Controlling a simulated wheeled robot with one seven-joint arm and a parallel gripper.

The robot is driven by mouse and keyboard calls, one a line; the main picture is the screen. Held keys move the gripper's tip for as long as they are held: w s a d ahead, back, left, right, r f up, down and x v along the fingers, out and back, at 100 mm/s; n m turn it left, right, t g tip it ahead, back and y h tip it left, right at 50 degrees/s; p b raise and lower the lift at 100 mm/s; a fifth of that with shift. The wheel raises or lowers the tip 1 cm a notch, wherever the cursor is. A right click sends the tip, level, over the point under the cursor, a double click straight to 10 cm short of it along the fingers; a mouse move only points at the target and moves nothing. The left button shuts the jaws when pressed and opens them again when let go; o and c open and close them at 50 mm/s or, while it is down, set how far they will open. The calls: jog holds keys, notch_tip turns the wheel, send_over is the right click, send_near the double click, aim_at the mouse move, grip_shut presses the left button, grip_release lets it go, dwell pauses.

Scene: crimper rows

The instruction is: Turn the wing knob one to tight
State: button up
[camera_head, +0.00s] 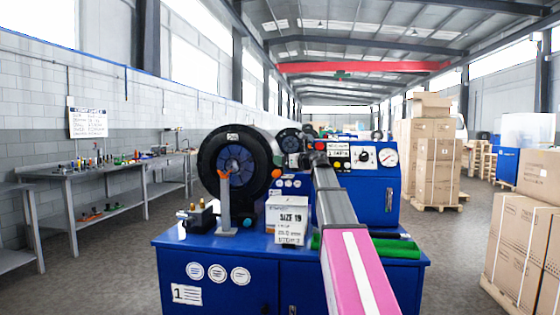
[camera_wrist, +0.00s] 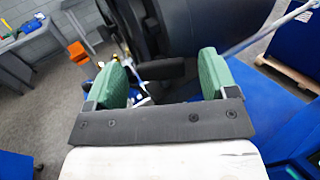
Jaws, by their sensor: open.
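In the wrist view my gripper (camera_wrist: 163,64) is open, with its two green finger pads apart. A short dark bar (camera_wrist: 160,72), which looks like the wing knob, shows between the pads, with visible gaps to both. I cannot tell how far ahead of the pads it is or whether it is tight. Behind it is the large black crimper head (camera_wrist: 205,30). In the head view the black crimper head (camera_head: 237,165) stands on a blue bench marked 1 (camera_head: 185,294). My arm reaches forward past its right side, and the wing knob cannot be made out there.
A SIZE 19 box (camera_head: 287,220), a grey post with an orange top (camera_head: 225,205) and a green tray (camera_head: 370,250) are on the blue bench. A control panel (camera_head: 372,160) with a gauge stands behind. Cartons (camera_head: 525,240) stand right; a workbench (camera_head: 110,170) runs along the left wall.

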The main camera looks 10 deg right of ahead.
jog(key=shift+x, duration=1.15)
jog(key=c, duration=0.9)
jog(key=shift+c, duration=0.2)
jog(key=shift+m+t+h, duration=0.3)
jog(key=shift+s+a+m+t+h, duration=0.1)
jog(key=shift+m+t+h, duration=0.7)
jog(key=shift+h, duration=0.4)
jog(key=shift+m+t+h, duration=0.9)
jog(key=shift+m+h, duration=0.7)
jog(key=shift+h, duration=0.7)
jog(key=shift+m+h, duration=0.4)
jog(key=shift+h, duration=0.1)
